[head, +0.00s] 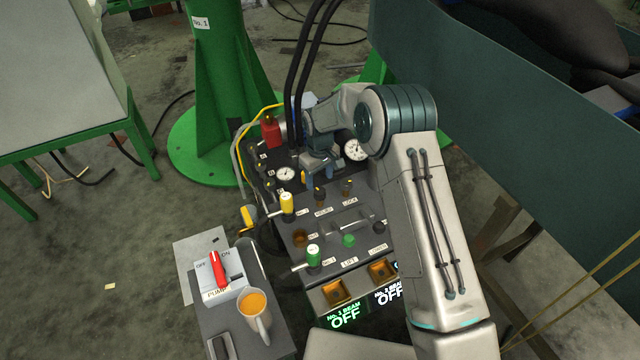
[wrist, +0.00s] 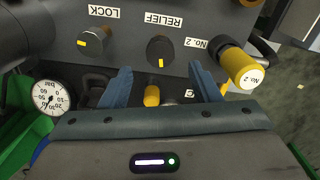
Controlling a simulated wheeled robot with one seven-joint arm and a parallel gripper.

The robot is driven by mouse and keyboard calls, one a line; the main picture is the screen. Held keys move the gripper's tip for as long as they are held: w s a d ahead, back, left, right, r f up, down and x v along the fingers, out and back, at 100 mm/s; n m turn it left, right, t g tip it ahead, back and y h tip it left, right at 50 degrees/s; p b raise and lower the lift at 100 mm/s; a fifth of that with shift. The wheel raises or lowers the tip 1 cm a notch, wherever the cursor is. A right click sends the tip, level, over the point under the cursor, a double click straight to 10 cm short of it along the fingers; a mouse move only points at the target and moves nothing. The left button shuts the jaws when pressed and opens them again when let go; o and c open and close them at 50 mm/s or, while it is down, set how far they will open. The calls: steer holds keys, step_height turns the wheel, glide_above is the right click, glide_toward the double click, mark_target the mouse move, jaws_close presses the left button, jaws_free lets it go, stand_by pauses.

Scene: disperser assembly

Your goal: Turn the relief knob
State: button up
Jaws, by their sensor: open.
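The relief knob (wrist: 160,52) is a round dark knob with a yellow mark, beside the RELIEF label in the wrist view. In the head view the relief knob (head: 320,195) shows on the control panel just in front of my gripper (head: 318,172). In the wrist view my gripper (wrist: 160,82) is open, its two blue fingers apart. The knob appears just beyond the fingertips, between their lines, and nothing is held. Contact with it is not visible. A yellow-capped part (wrist: 152,96) shows between the fingers, nearer the palm.
A similar lock knob (wrist: 96,42) sits beside the relief knob. The yellow No. 2 lever (wrist: 240,68) stands out on the other side, close to one finger. A pressure gauge (wrist: 52,97) and black hoses (head: 297,70) are nearby. A mug (head: 256,312) stands at the front.

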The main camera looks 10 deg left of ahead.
step_height(320, 180, up, 8)
steer(key=p, duration=0.1)
steer(key=shift+r, duration=0.1)
stand_by(0.4)
step_height(320, 180, up, 16)
steer(key=m+p, duration=0.2)
steer(key=p, duration=0.5)
glide_above(320, 191)
steer(key=s+d, duration=0.2)
steer(key=d, duration=0.6)
steer(key=s+d+r+m+t+p, duration=0.1)
steer(key=s+d+r+p, duration=0.25)
steer(key=r, duration=0.35)
steer(key=s+d+r+m+p, duration=0.25)
steer(key=s+d+r, duration=0.2)
steer(key=r, duration=0.25)
steer(key=s+d+r+m+t+p, duration=0.1)
steer(key=s+d+r+m+p, duration=0.1)
steer(key=s+d+r+p, duration=0.4)
steer(key=s+d+r+m+p, duration=0.3)
steer(key=s+d+r+p, duration=0.3)
steer(key=s, duration=0.8)
step_height(320, 191, up, 3)
steer(key=shift+s+d+r+t, duration=0.15)
steer(key=shift+s+d+t, duration=0.25)
steer(key=shift+d, duration=0.15)
